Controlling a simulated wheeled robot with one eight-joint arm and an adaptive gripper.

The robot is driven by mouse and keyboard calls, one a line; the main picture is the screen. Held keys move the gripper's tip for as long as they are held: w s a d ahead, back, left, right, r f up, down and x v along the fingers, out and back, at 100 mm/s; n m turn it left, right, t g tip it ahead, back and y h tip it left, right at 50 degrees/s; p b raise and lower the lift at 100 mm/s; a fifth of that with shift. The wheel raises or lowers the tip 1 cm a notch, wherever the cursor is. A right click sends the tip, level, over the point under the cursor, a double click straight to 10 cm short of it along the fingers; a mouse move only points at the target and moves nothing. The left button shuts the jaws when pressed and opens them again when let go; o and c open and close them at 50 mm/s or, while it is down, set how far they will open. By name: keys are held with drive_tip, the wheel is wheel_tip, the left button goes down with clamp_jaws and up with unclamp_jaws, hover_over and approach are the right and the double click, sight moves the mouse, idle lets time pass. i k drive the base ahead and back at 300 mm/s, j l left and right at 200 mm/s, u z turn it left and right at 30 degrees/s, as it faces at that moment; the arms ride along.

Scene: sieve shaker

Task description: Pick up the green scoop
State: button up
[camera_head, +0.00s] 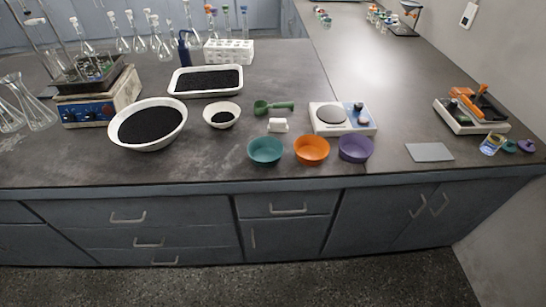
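The green scoop (273,107) lies on the dark bench top, just right of the small white bowl of black grains (222,115). Its round cup is at the left and its handle points right. A small white block-like object (278,125) lies just in front of it, apart from it. My gripper is not in view.
A large white bowl (183,119) and a white tray (172,87), both with black grains, stand left and behind. Teal (265,150), orange (312,150) and purple (356,149) bowls line the front. A white hotplate or scale (357,127) stands right.

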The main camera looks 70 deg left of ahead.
sight(261, 107)
drive_tip(key=u, duration=0.4)
drive_tip(key=l+u, duration=0.1)
drive_tip(key=u, duration=1.15)
drive_tip(key=k+u, duration=0.1)
drive_tip(key=u, duration=0.75)
